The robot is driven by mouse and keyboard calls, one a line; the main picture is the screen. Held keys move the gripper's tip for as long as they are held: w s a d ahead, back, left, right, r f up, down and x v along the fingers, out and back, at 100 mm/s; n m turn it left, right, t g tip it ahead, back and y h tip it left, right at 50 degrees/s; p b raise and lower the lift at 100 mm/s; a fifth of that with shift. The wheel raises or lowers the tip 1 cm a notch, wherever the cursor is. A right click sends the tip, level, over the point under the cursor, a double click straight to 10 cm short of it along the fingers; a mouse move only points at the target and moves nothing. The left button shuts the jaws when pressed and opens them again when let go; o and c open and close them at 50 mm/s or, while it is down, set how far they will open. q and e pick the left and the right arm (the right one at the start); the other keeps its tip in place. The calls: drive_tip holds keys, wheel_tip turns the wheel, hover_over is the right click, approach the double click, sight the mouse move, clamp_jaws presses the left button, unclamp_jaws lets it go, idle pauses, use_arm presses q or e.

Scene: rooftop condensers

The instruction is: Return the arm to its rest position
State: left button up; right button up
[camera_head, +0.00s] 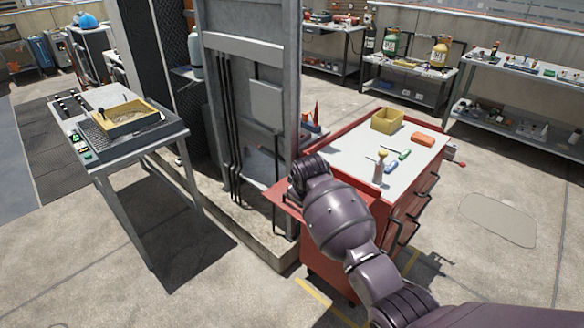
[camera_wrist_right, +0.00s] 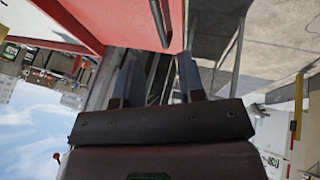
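My right arm (camera_head: 338,218) reaches in from the bottom right in the head view, bent in front of the red tool cart. Its wrist is close to the cart's left end and the grey cabinet; the fingers are hidden there. In the right wrist view my right gripper (camera_wrist_right: 158,78) shows two fingers standing apart with nothing between them. A red surface of the cart (camera_wrist_right: 120,18) fills the upper part of that tilted view, near the fingers. My left arm and gripper are in neither view.
The red tool cart (camera_head: 357,153) carries a yellow bin (camera_head: 387,120), an orange block (camera_head: 422,139) and small tools. The tall grey cabinet (camera_head: 252,60) stands just left of the wrist. A metal table (camera_head: 150,145) with a tray is further left. The floor at right is open.

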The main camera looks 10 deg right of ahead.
wheel_tip(320, 180, up, 9)
drive_tip(key=w+m+t+y, duration=0.2)
drive_tip(key=m+t, duration=0.1)
drive_tip(key=t, duration=0.4)
drive_tip(key=s+d+f+m, duration=0.1)
drive_tip(key=s+d+f, duration=0.4)
drive_tip(key=s, duration=0.8)
drive_tip(key=s+d+f+m+h+b, duration=0.1)
drive_tip(key=s+d+f, duration=0.4)
drive_tip(key=s+f, duration=0.5)
drive_tip(key=s+d+f+m+g+h, duration=0.1)
drive_tip(key=s+d+f, duration=0.4)
drive_tip(key=s, duration=1.2)
wheel_tip(320, 180, down, 3)
drive_tip(key=shift+r+m, duration=0.2)
drive_tip(key=shift+m, duration=0.5)
